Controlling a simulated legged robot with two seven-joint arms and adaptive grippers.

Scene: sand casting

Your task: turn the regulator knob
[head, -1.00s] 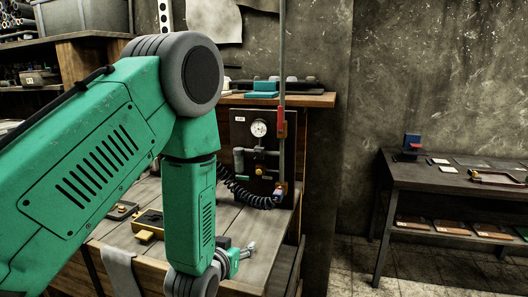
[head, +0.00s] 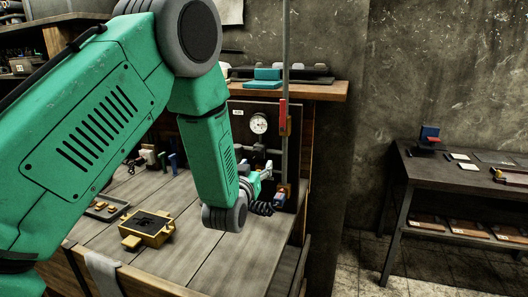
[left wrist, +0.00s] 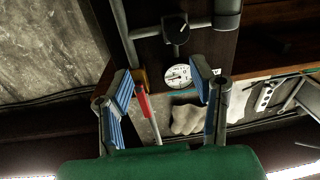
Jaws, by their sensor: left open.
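The dark regulator panel (head: 238,118) stands upright at the back of the workbench, with a round white gauge (head: 259,124) on it. The gauge also shows in the left wrist view (left wrist: 178,76). There, a black fitting with a small pale mark (left wrist: 175,28), perhaps the regulator knob, sits on the pipe near the gauge. My left gripper (head: 267,176) is in front of the lower panel and hides the fittings there. In the left wrist view its two blue-padded fingers (left wrist: 163,84) are open, apart and empty, with the gauge beyond them. My right gripper is not in view.
A vertical pole (head: 285,60) with a red handle (head: 282,112) rises beside the panel. A coiled black hose (head: 259,208) hangs below my gripper. A yellow mould box (head: 147,229) lies on the bench (head: 190,255). A dark side table (head: 455,178) stands at right.

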